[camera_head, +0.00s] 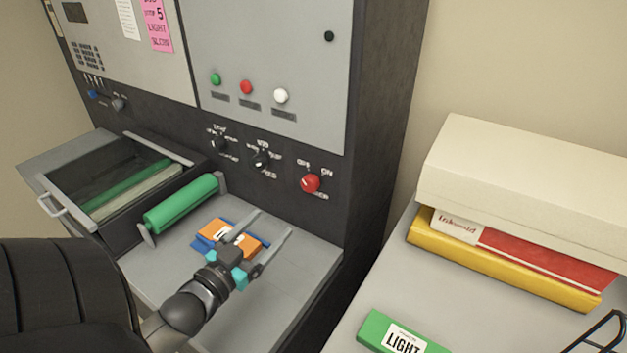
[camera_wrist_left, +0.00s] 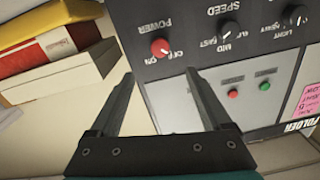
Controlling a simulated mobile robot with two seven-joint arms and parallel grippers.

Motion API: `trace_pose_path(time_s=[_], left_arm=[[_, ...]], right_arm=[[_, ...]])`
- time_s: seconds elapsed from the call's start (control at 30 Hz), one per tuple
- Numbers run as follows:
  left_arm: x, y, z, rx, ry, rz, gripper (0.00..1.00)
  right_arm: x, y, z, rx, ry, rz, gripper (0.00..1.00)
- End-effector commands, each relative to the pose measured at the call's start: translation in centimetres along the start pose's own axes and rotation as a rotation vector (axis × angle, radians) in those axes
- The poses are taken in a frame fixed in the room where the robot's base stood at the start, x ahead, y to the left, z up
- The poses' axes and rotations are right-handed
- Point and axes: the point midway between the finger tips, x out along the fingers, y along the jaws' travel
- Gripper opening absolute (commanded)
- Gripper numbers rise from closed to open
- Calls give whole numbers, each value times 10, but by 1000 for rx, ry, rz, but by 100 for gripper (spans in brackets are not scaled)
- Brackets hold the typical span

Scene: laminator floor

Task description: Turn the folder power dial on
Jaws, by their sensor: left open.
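The folder power dial (camera_head: 310,183) is a round red knob at the lower right of the dark control panel, with OFF and ON lettering above it in the head view. In the left wrist view the red dial (camera_wrist_left: 160,47) appears upside down beside the word POWER, beyond the open fingers. Its pointer direction is too small to tell. My left gripper (camera_head: 273,222) is open and empty, in front of the panel and below the dial, apart from it. Its fingers also show in the left wrist view (camera_wrist_left: 159,76). My right gripper is not in view.
Two black dials (camera_head: 261,160) (camera_head: 217,144) sit left of the red one. Green, red and white buttons (camera_head: 246,88) are above. An orange-and-blue packet (camera_head: 217,232) lies beneath my gripper near a green roller (camera_head: 181,204). A side table holds boxes (camera_head: 520,180) at right.

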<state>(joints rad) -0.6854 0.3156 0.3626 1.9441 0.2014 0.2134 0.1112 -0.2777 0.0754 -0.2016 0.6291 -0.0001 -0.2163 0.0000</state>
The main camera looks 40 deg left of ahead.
Motion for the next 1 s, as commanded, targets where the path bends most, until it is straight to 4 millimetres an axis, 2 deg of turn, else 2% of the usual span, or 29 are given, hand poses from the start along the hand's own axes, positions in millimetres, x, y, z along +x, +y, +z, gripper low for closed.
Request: trace_pose_path(time_s=[0.03,0.1,0.23,0.37,0.63,1.0], left_arm=[[4,0,-1,0,3,1,82],[11,0,-1,0,3,1,82],[30,0,-1,0,4,0,82],[51,0,-1,0,4,0,82],[92,0,0,0,2,0,82],[139,1,0,1,1,1,82]], right_arm=[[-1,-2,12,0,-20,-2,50],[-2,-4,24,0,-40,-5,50],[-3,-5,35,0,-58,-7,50],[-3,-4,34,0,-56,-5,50],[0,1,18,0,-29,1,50],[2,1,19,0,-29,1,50]])
